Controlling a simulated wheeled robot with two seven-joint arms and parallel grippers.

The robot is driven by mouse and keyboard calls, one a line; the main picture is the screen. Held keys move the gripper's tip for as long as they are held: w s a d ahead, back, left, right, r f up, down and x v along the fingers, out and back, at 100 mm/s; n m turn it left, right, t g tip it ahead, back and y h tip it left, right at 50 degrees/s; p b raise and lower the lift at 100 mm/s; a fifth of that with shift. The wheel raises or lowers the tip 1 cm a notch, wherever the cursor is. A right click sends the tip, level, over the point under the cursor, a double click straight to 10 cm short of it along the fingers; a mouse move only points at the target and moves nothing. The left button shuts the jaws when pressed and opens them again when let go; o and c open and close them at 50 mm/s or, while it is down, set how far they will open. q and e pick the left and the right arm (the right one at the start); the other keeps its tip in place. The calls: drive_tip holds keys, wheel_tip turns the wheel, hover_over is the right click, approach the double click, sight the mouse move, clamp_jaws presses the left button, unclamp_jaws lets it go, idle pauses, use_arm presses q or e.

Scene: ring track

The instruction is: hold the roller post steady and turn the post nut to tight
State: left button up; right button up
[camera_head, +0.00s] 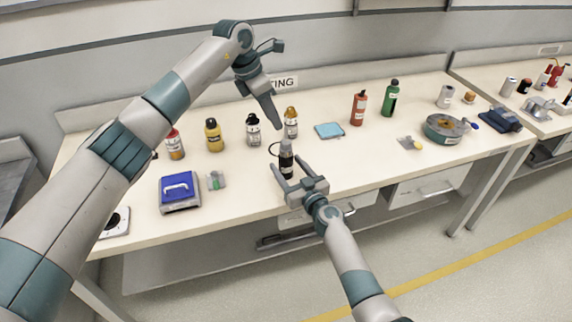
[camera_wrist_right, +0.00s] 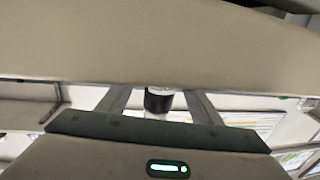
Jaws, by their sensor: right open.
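A dark upright cylinder with a grey top (camera_head: 286,160) stands near the table's front edge. It looks like the roller post, and a thin dark loop shows beside its top. My right gripper (camera_head: 287,164) is open, with its fingers on either side of the post; I cannot tell whether they touch it. The right wrist view shows the dark post (camera_wrist_right: 158,101) between the two fingers (camera_wrist_right: 158,105). My left gripper (camera_head: 277,127) points down just above the post, apart from it. Its fingers are seen edge-on, so its opening is unclear. I cannot make out the nut separately.
A blue case (camera_head: 180,191) and a small grey-green part (camera_head: 216,181) lie left. A blue pad (camera_head: 329,131) and a round teal fixture (camera_head: 440,136) lie right.

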drive_tip(key=shift+w+a, duration=0.35)
drive_tip(key=shift+w, duration=0.15)
